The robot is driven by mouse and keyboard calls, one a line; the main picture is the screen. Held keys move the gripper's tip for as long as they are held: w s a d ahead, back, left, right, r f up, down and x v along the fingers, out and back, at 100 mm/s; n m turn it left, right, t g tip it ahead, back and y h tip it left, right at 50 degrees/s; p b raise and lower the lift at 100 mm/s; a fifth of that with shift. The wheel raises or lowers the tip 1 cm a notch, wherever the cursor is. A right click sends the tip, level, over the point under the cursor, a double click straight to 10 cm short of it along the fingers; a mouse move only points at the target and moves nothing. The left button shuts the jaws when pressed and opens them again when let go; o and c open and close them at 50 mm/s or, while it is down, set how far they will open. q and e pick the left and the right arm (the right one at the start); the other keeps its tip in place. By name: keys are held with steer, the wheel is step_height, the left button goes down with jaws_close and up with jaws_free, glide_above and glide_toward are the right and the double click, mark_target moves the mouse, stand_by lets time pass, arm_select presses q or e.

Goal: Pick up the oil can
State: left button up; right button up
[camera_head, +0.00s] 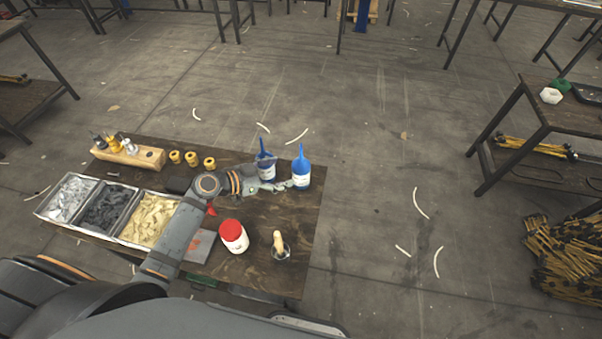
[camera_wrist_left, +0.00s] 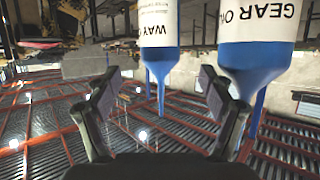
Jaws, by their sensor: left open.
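Two oil cans with white labels, blue bodies and blue spouts stand upright at the table's far right. The right one (camera_head: 301,172) is straight ahead of my left gripper (camera_head: 284,186); the left one (camera_head: 267,168) stands just beyond the gripper. In the left wrist view, which is upside down, the can labelled WAY O… (camera_wrist_left: 157,25) shows between my open fingers (camera_wrist_left: 162,88). The GEAR O… can (camera_wrist_left: 258,60) is larger, partly behind the right finger. The gripper is open and holds nothing. Whether a finger touches a can is unclear. My right gripper is not in view.
The wooden table (camera_head: 262,268) also holds a red-lidded white jar (camera_head: 233,236), a cup with a wooden-handled tool (camera_head: 280,247), bins of small parts (camera_head: 112,208), yellow rings (camera_head: 191,158) and a wooden block (camera_head: 140,157). Floor right of the table is mostly clear.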

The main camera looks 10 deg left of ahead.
mark_target(293, 169)
arm_select(q)
steer(key=x, duration=0.3)
steer(key=shift+w+d+f, duration=0.15)
steer(key=shift+w+f, duration=0.1)
steer(key=shift+w, duration=0.05)
steer(key=b+x, duration=0.1)
steer(key=x, duration=0.3)
steer(key=shift+w+d, duration=0.1)
steer(key=shift+d, duration=0.1)
steer(key=shift+w+d+f, duration=0.15)
steer(key=shift+w+d, duration=0.05)
steer(key=shift+s+a, duration=0.1)
steer(key=shift+s, duration=0.05)
steer(key=c, duration=1.5)
steer(key=shift+o, duration=0.2)
